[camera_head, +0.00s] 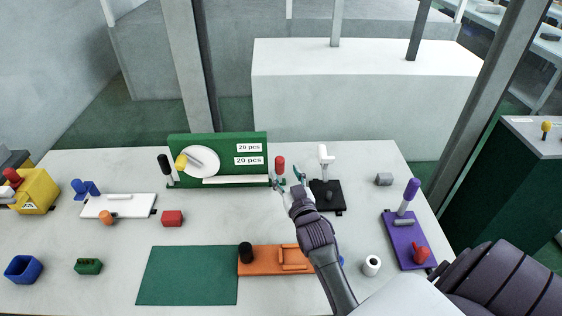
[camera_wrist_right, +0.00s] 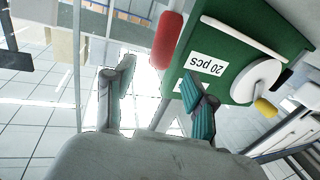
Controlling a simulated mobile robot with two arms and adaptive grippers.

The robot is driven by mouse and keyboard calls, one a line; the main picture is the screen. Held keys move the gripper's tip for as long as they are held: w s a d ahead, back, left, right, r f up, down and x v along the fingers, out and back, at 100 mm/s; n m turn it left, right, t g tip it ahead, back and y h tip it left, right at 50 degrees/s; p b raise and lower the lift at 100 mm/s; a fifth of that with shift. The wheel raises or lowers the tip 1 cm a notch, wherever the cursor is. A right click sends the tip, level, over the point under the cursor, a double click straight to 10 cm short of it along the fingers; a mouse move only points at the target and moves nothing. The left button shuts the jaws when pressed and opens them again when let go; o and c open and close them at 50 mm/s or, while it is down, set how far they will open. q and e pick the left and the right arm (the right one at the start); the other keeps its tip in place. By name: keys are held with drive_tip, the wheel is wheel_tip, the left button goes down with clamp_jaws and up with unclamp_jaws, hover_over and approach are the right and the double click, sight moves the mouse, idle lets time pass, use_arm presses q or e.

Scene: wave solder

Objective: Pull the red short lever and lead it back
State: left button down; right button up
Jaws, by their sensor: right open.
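The red short lever (camera_head: 280,164) stands upright at the right end of the green panel (camera_head: 217,144) in the head view. In the right wrist view the red lever (camera_wrist_right: 167,40) shows as a red rounded handle beside the green panel (camera_wrist_right: 237,52). My right gripper (camera_head: 290,179) is open, just in front of and to the right of the lever. In the wrist view its two fingers (camera_wrist_right: 157,86) are spread apart, with the lever's handle beyond and between them. I cannot tell whether either finger touches it. The left gripper is not in view.
A black base with a white-topped lever (camera_head: 323,153) stands right of my gripper. A black lever (camera_head: 164,164) is at the panel's left end. An orange fixture (camera_head: 262,266) and green mat (camera_head: 188,276) lie in front. A purple fixture (camera_head: 407,245) is at right.

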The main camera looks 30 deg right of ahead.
sight(281, 164)
drive_tip(key=x, duration=0.5)
drive_tip(key=shift+w, duration=0.15)
clamp_jaws()
